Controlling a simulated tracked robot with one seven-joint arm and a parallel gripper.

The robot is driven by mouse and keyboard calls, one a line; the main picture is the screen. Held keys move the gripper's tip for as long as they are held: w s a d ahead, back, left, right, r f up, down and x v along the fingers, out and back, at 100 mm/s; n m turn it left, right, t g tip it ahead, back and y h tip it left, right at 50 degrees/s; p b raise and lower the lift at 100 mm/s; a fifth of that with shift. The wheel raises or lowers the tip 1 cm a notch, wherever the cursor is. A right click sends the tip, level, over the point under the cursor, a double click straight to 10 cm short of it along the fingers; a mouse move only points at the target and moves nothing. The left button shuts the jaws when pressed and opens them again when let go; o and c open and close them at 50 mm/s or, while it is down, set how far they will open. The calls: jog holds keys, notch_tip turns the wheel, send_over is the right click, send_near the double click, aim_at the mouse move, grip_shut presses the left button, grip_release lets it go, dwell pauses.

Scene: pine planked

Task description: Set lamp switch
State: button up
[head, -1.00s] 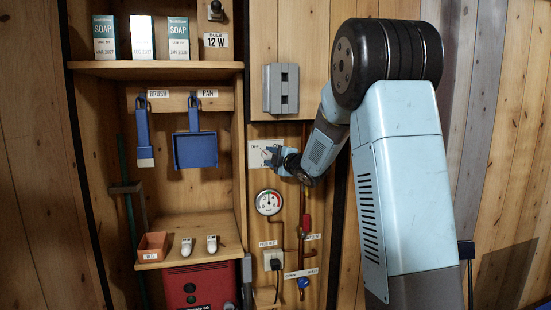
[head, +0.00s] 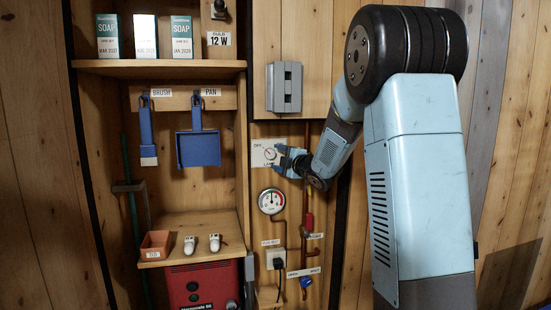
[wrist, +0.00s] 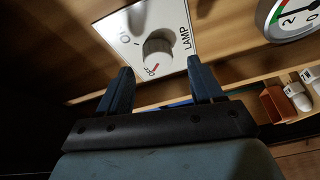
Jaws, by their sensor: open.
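The lamp switch is a round light-coloured knob (wrist: 158,50) on a white plate marked LAMP (wrist: 178,18) in the wrist view. A red mark shows on the knob at its lower left in that view. In the head view the plate (head: 258,160) is on the wooden wall, left of my gripper (head: 288,162), with OFF at its upper left. My gripper (wrist: 163,88) is open and empty, its dark blue fingers short of the knob and apart from it. The knob lies between the two fingers as seen in the wrist view.
A pressure gauge (head: 271,201) and copper pipe with a red-handled valve (head: 309,222) are just below the switch. A grey box (head: 284,87) is above. Left are a blue brush (head: 147,135) and pan (head: 198,149). A socket with a plug (head: 275,258) is lower.

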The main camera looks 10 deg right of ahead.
jog(key=v, duration=1)
jog(key=shift+s, duration=0.2)
jog(key=shift+d+f, duration=0.1)
jog(key=s+d+r+m+g+h, duration=0.15)
jog(key=s+m+g+h, duration=0.25)
jog(key=s+m+h, duration=0.7)
jog(key=s+a+f+m+g+y, duration=0.1)
jog(key=s+a+f+m+g, duration=0.1)
jog(key=s, duration=0.6)
jog(key=s+a+f+m+g+y, duration=0.1)
jog(key=s+m, duration=0.3)
jog(key=s, duration=0.4)
jog(key=s+a+f+m+g+y, duration=0.2)
jog(key=s+a+f+m+g, duration=0.1)
jog(key=s, duration=0.6)
jog(key=shift+f+g, duration=0.4)
jog(key=shift+g, duration=0.2)
